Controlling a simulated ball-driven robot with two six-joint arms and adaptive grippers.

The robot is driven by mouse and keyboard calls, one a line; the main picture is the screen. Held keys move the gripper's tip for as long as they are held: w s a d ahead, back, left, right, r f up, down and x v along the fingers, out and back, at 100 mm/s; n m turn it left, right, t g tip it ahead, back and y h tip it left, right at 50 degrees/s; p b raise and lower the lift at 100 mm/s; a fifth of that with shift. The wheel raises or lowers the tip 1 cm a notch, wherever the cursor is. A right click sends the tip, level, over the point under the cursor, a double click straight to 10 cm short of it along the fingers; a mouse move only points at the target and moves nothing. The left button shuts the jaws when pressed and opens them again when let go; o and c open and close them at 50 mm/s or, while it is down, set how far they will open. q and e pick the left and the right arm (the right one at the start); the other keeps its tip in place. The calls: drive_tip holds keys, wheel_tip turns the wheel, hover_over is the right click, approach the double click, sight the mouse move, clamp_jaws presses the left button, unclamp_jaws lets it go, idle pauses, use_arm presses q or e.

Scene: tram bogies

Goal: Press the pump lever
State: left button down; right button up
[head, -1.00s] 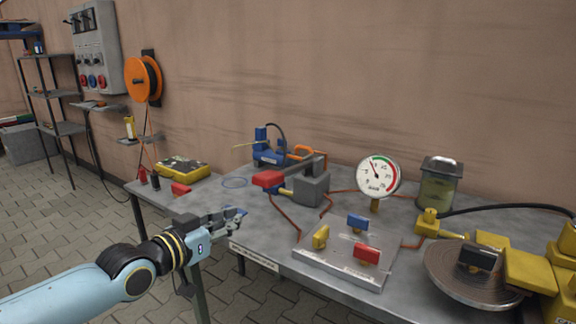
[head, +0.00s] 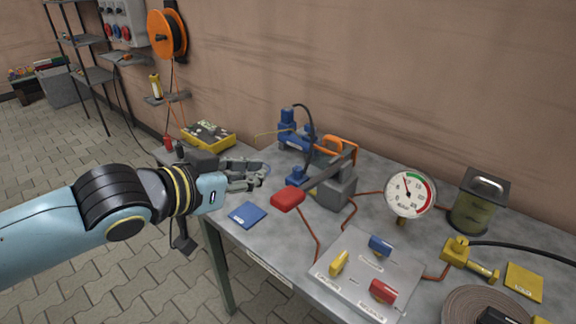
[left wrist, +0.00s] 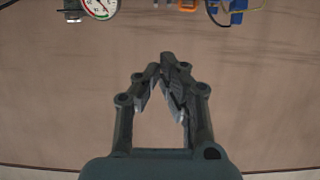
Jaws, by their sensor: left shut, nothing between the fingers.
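The pump lever is a dark bar with a red handle (head: 288,199), joined to a grey pump block (head: 336,188) on the workbench. My left gripper (head: 264,178) is shut and empty. It is above the bench, left of the red handle and apart from it in the picture. In the left wrist view the closed fingertips (left wrist: 166,66) meet with nothing between them, and neither the handle nor the lever can be made out there. My right gripper is out of view.
A round gauge (head: 410,194) and a plate (head: 356,300) with yellow, blue and red valve handles are right of the pump. A blue vise-like tool (head: 293,130) is behind it. A blue pad (head: 248,215) lies at the front edge. A yellow box (head: 208,136) is further left.

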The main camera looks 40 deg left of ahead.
use_arm(q)
drive_tip(key=b, duration=0.1)
hover_over(287, 197)
wheel_tip(287, 197, down, 4)
drive_tip(key=shift+w+r, duration=0.1)
drive_tip(key=shift+w, duration=0.05)
wheel_tip(287, 197, down, 3)
drive_tip(key=shift+r, duration=0.15)
drive_tip(key=shift+s+f, duration=0.25)
drive_tip(key=shift+f, duration=0.5)
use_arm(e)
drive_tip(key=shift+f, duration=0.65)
